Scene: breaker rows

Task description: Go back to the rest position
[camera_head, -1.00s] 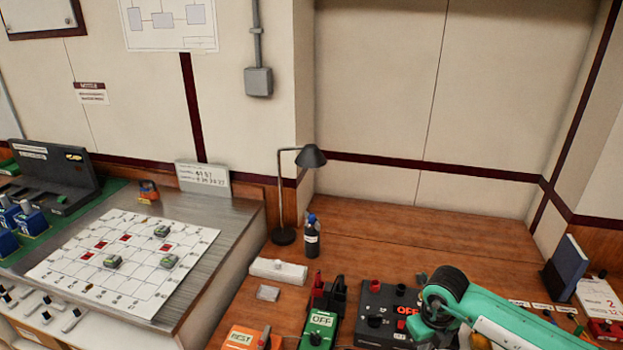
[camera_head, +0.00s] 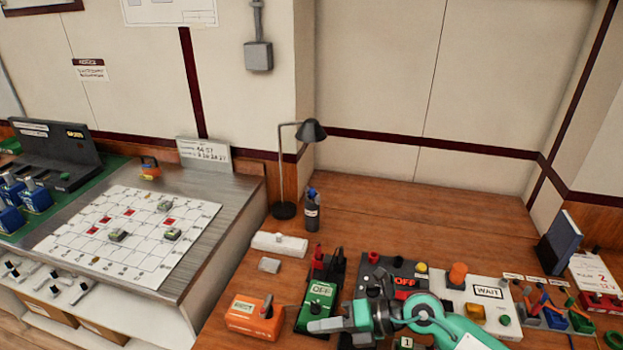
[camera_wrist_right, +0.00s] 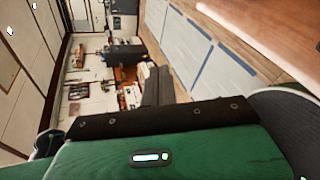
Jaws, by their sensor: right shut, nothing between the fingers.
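My right arm comes in from the lower right in the head view. It lies in front of the near part of the wooden desk (camera_head: 390,220). Its gripper (camera_head: 320,325) points left, low in the picture, in front of the green OFF box (camera_head: 318,296). The gripper's fingers (camera_wrist_right: 157,85) also show in the right wrist view, closed together with nothing between them. My left gripper is in neither view.
A grid board (camera_head: 130,235) lies on the left bench. The desk's back is clear.

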